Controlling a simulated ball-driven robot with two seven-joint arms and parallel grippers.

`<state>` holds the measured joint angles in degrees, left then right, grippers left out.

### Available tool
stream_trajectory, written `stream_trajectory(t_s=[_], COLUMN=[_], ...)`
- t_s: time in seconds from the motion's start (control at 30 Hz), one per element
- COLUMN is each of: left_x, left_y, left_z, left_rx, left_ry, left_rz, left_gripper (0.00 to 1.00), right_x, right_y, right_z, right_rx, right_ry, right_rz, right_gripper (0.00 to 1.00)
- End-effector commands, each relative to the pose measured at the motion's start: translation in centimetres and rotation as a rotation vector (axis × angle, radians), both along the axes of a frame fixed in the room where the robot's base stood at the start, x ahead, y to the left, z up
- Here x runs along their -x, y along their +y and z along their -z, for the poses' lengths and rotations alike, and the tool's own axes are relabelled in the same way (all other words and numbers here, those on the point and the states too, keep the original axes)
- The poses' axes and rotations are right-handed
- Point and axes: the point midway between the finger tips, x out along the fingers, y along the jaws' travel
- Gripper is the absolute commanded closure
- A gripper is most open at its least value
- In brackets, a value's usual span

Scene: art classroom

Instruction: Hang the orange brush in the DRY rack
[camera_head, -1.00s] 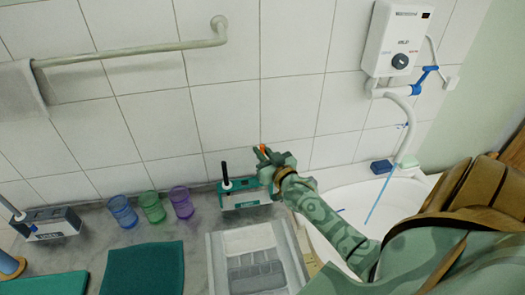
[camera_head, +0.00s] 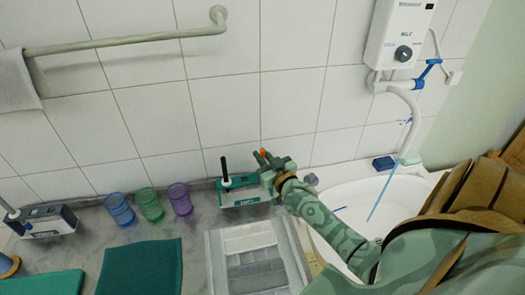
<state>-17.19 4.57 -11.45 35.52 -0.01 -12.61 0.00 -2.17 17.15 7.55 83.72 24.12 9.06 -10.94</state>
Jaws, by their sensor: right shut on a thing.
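My right gripper (camera_head: 267,168) is at the right end of a green rack (camera_head: 240,193) on the counter by the wall. The gripper is shut on the orange brush (camera_head: 263,153), of which only a small orange tip shows above the fingers. The gripper hides the rest of the brush, so I cannot tell whether it sits in the rack. A black-handled brush (camera_head: 225,172) stands upright at the left of the green rack. The lettering on the rack is too small to read surely. My left gripper is not in view.
A dark grey rack (camera_head: 45,222) holding a brush stands at the far left. Purple (camera_head: 179,199), green (camera_head: 149,205) and blue (camera_head: 119,210) cups stand between the racks. A grey tray (camera_head: 255,262) lies in front, beside a white sink (camera_head: 345,205) with running water.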

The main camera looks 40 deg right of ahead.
Motion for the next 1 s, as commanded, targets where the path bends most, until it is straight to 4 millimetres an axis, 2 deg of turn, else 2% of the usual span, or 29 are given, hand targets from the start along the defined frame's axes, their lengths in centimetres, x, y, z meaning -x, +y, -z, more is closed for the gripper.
stream_trajectory(t_s=[0.4,0.43,0.5,0.7,0.77,0.8,1.0], left_x=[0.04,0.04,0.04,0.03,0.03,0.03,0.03], left_y=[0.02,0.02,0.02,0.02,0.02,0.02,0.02], left_z=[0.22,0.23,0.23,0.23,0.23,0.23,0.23], left_rx=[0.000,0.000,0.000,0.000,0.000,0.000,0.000], left_ry=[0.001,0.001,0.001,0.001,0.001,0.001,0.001], left_rz=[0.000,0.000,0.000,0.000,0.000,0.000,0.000], left_gripper=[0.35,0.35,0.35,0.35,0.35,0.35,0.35], right_x=[-0.01,-0.01,-0.01,0.00,0.00,0.00,0.01], right_y=[-0.01,-0.01,-0.01,-0.01,-0.01,-0.01,0.00], right_z=[0.33,0.33,0.33,0.34,0.35,0.35,0.36], right_rx=[0.000,0.000,0.000,0.000,0.001,0.001,0.000], right_ry=[-0.001,-0.001,0.000,0.000,0.000,0.000,0.000], right_rz=[0.000,0.000,0.000,0.000,0.000,0.000,0.000], right_gripper=[1.00,0.81,0.62,0.61,0.47,0.36,0.36])
